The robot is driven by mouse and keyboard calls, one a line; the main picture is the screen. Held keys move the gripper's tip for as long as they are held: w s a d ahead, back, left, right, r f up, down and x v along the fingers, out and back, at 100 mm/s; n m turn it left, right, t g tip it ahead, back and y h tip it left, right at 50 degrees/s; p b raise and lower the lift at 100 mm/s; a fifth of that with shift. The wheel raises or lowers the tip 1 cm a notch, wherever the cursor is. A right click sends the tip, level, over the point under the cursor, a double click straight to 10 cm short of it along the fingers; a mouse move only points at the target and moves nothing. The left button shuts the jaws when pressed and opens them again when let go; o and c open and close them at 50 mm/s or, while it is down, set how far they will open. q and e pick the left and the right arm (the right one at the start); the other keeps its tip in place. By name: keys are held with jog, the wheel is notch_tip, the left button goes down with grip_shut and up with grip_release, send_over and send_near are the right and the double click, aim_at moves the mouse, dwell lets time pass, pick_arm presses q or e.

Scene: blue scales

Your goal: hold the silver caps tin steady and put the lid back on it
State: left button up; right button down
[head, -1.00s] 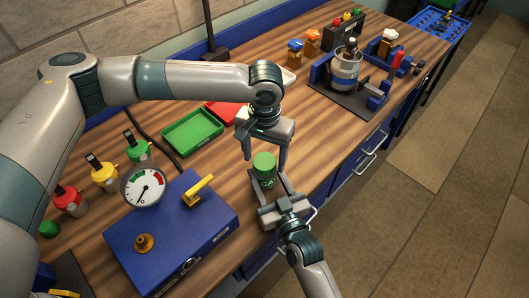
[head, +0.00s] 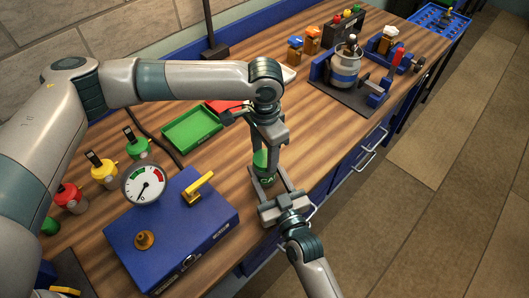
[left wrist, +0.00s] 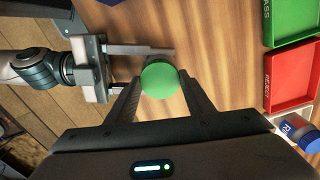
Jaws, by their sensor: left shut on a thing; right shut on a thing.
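The tin (head: 266,181) stands at the front edge of the bench in the head view, mostly hidden by fingers; a dark green band with a light mark shows on it. A green round lid (head: 260,157) is directly above the tin; I cannot tell whether it is fully seated. My left gripper (head: 264,166) points down from above and is shut on the lid. The lid (left wrist: 159,79) shows from above between the left fingers in the left wrist view. My right gripper (head: 267,186) comes from the front and is shut on the tin; it also shows in the left wrist view (left wrist: 146,64).
A blue box (head: 172,235) with a gauge and a yellow handle stands left of the tin. A green tray (head: 193,131) and a red tray (head: 222,106) lie behind. A metal pot (head: 345,68) in a blue-framed fixture stands at the back right.

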pick_arm(q)
jog(key=m, duration=1.1)
jog(key=shift+m, duration=0.3)
jog(key=o, duration=1.2)
jog(key=shift+r, duration=0.1)
notch_tip(320, 180, up, 12)
jog(key=shift+f, duration=0.15)
pick_arm(e)
jog(key=c, duration=0.8)
grip_release()
jog(key=shift+o, duration=0.2)
